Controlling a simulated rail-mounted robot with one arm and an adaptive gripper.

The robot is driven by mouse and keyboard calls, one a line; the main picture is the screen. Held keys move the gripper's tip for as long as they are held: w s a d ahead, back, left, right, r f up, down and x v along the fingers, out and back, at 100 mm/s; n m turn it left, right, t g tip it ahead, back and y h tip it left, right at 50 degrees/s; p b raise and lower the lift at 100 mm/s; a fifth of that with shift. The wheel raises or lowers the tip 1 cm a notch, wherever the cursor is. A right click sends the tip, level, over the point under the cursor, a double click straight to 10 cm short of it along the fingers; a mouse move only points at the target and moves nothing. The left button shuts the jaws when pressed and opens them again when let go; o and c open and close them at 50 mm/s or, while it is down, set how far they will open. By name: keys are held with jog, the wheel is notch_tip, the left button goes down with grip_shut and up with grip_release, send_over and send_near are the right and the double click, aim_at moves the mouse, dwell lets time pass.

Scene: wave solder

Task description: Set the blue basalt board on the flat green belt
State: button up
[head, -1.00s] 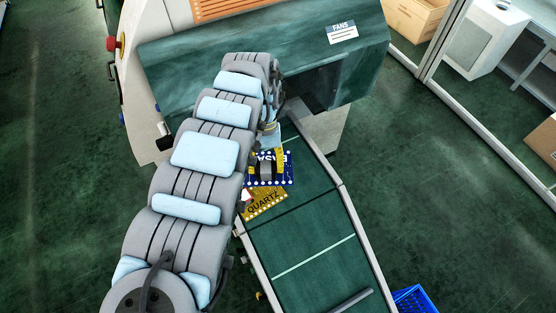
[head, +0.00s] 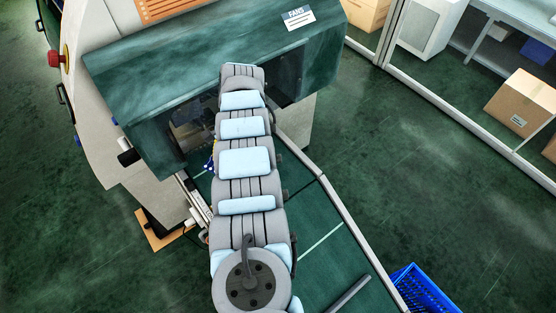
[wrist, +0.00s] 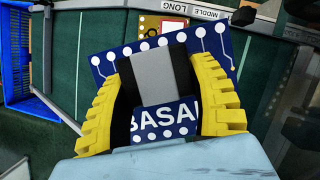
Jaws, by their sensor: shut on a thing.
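The blue basalt board (wrist: 218,47) has white dots and the letters BASA showing in the wrist view. A grey block stands on its middle. My gripper (wrist: 160,85) has its yellow fingers shut on the board, one at each side of the block. In the head view my arm hides most of the gripper and board; a small blue corner of the board (head: 210,162) shows left of the arm, near the machine opening. The flat green belt (head: 325,265) runs from the machine toward the front right, partly under my arm. I cannot tell whether the board touches it.
The green machine hood labelled FANS (head: 200,75) stands behind the arm. A blue crate (head: 425,290) is right of the belt's front end; the wrist view also shows it (wrist: 18,60). A dark bar (head: 348,295) crosses the belt's front.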

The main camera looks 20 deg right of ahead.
aim_at(296, 171)
jog(key=shift+w+d+f+m+y+b, duration=0.15)
jog(key=shift+w+d+f+m+b, duration=0.15)
jog(key=shift+f+m, duration=0.2)
jog(key=shift+w+d+f+m+y+b, duration=0.15)
jog(key=shift+w+d+f+m+b, duration=0.1)
jog(key=shift+d+f+m, duration=0.2)
jog(key=shift+w+d+f+m+t+h+b, duration=0.15)
jog(key=shift+w+d+f+m+t+b, duration=0.3)
jog(key=shift+d+f+m+t+b, duration=1.6)
jog(key=shift+w+d+f+m+h+b, duration=0.2)
jog(key=shift+w+d+f+m+b, duration=0.45)
jog(key=shift+d+f+m, duration=1.85)
jog(key=shift+w+d+f+m+t+h+b, duration=0.25)
jog(key=shift+d+f+m+t+b, duration=1.05)
jog(key=shift+d+m, duration=2.15)
jog(key=shift+w+a+r+g, duration=0.1)
jog(key=shift+r+g, duration=0.15)
jog(key=shift+r, duration=0.05)
jog(key=shift+a, duration=0.1)
jog(key=shift+f+b, duration=1.3)
jog(key=shift+f, duration=1.7)
jog(key=shift+f+b, duration=0.3)
jog(key=shift+f, duration=0.2)
jog(key=o, duration=1.3)
